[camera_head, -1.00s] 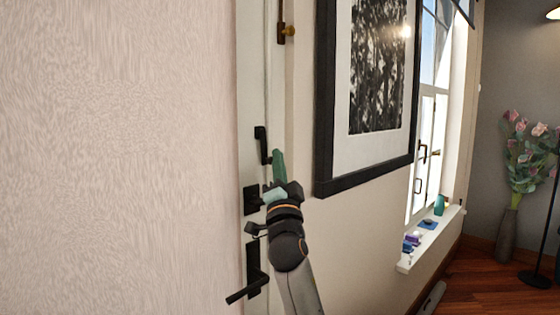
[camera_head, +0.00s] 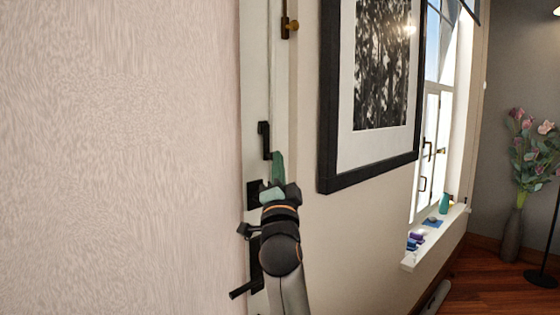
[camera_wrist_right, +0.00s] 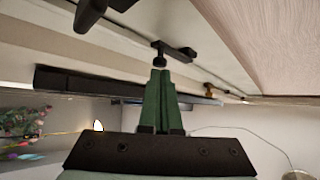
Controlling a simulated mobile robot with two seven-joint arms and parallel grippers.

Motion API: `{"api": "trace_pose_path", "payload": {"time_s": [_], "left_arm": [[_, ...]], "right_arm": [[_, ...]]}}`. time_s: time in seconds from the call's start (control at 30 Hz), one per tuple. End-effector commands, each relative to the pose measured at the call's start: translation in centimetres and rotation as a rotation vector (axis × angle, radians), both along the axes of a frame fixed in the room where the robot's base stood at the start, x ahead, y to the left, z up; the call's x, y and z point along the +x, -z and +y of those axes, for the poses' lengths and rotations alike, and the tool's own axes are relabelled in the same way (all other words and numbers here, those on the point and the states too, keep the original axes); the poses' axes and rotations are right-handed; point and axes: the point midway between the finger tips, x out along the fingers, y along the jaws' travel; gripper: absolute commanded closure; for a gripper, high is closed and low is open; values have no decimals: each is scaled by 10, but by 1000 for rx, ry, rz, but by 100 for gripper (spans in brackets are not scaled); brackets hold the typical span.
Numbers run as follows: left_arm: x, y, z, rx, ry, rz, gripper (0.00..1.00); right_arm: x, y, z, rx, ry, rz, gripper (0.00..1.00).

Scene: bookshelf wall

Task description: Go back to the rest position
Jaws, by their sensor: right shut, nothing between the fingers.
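My right gripper (camera_head: 277,166) has green fingers and is raised in front of the door frame strip in the head view. Its fingers point up, just below and beside a black handle (camera_head: 264,140). In the right wrist view the green fingers (camera_wrist_right: 160,78) are together with nothing between them. A dark handle part shows just beyond their tips there; I cannot tell whether they touch. A lower black lever handle (camera_head: 243,290) is partly hidden behind my right arm. My left gripper is not in view.
A pale wall or door panel (camera_head: 120,150) fills the left side. A black-framed picture (camera_head: 330,100) hangs to the right. A window sill (camera_head: 440,238) holds small items. A flower vase (camera_head: 513,235) and a dark stand (camera_head: 543,276) are at far right.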

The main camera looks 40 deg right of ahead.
Motion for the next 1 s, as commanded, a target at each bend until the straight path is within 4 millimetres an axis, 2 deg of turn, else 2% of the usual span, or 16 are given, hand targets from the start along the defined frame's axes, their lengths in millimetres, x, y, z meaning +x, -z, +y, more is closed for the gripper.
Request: {"api": "trace_pose_path", "payload": {"time_s": [0.03, 0.1, 0.33, 0.5, 0.73, 0.87, 0.97, 1.0], "left_arm": [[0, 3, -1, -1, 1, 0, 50], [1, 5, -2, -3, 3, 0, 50], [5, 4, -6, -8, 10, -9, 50], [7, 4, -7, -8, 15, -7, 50], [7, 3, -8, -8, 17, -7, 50], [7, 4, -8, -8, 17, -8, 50], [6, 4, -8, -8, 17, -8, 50], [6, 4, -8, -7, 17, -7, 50]], "right_arm": [[-4, 10, 6, 4, -6, 4, 100], [-13, 16, 11, 5, -5, 3, 100], [-37, 30, 26, 4, -1, -2, 100], [-44, 33, 30, 2, 2, -3, 100], [-43, 38, 30, 0, 5, 17, 100], [-37, 74, 34, -13, 12, 141, 100], [-34, 124, 41, -38, 10, 319, 100], [-34, 148, 46, -53, 6, 404, 100]]}}
